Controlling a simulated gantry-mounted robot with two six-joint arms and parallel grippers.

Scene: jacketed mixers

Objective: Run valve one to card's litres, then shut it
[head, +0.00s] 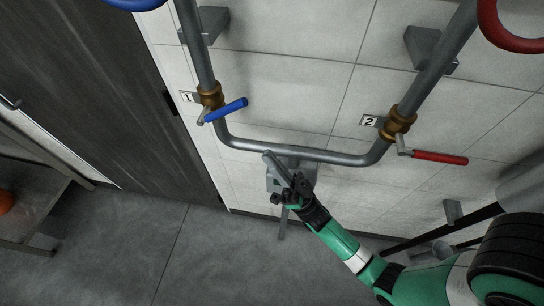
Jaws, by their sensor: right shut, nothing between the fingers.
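Valve one is a brass body (210,95) on the left pipe, beside a plate marked 1 (187,97). Its blue lever (226,109) points right and slightly up, across the pipe. My right gripper (271,160) is shut and empty in front of the bottom pipe, below and right of the blue lever and apart from it. Whether it touches the pipe I cannot tell. My left gripper is out of view. No card or litre reading shows in the head view.
Valve two (397,122) with its red lever (440,157) is on the right pipe, by a plate marked 2 (369,121). Blue (137,3) and red (513,38) rings are at the top edge. A grey fitting (275,180) sits behind my right gripper.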

